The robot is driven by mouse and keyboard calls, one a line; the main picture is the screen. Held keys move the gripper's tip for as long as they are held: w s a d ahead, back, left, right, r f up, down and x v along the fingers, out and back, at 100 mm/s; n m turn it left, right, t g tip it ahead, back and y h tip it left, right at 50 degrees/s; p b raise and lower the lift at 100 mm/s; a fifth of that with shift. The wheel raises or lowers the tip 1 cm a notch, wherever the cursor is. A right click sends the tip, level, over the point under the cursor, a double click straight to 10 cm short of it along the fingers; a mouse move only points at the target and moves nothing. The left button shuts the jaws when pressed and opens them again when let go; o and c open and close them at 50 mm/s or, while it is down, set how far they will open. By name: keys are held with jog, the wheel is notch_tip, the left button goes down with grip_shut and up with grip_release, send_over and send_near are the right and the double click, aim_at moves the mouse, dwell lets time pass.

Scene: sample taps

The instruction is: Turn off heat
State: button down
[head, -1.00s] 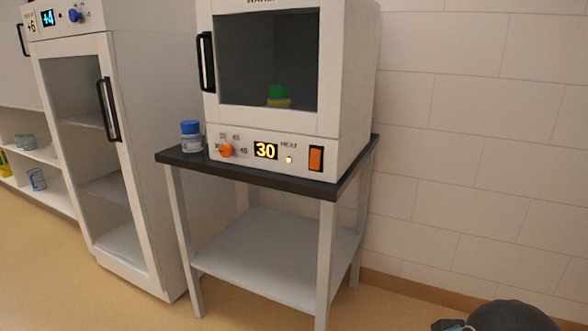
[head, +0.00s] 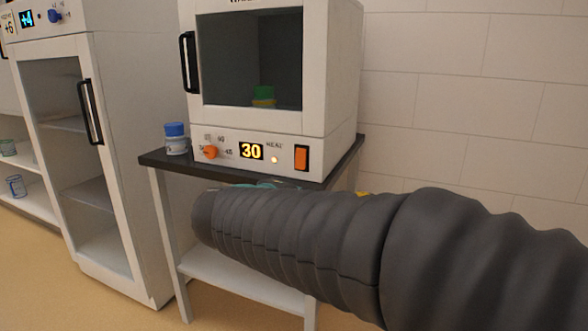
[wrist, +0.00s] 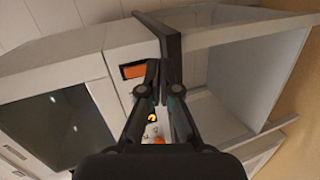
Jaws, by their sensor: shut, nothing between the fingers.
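The white warming cabinet (head: 330,60) stands on a dark-topped stand (head: 150,158). Its front panel has an orange rocker switch (head: 302,158), a lit yellow lamp (head: 275,160) beside the HEAT label, a display (head: 251,151) reading 30 and an orange knob (head: 211,152). In the wrist view the picture is turned; the switch (wrist: 133,71) shows just left of the fingertips, and the display (wrist: 152,117) shows between the fingers. My gripper (wrist: 161,68) is shut and empty in front of the panel. I cannot tell whether it touches. In the head view my arm hides most of it.
A blue-capped jar (head: 175,138) stands on the stand's left corner. A glass-door fridge (head: 125,200) stands to the left. Green and yellow items (head: 263,96) sit behind the cabinet's window. A tiled wall (head: 450,90) is at the right.

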aim_at(298, 165)
jog(key=w+a+r+n+t, duration=0.1)
jog(key=a+r+t, duration=0.1)
jog(key=a, duration=0.5)
jog(key=shift+r+n+y, duration=0.2)
jog(key=shift+n+y, duration=0.2)
jog(key=shift+d, duration=0.1)
jog(key=p+x, duration=0.1)
jog(key=x, duration=1.3)
jog(key=shift+r, duration=0.1)
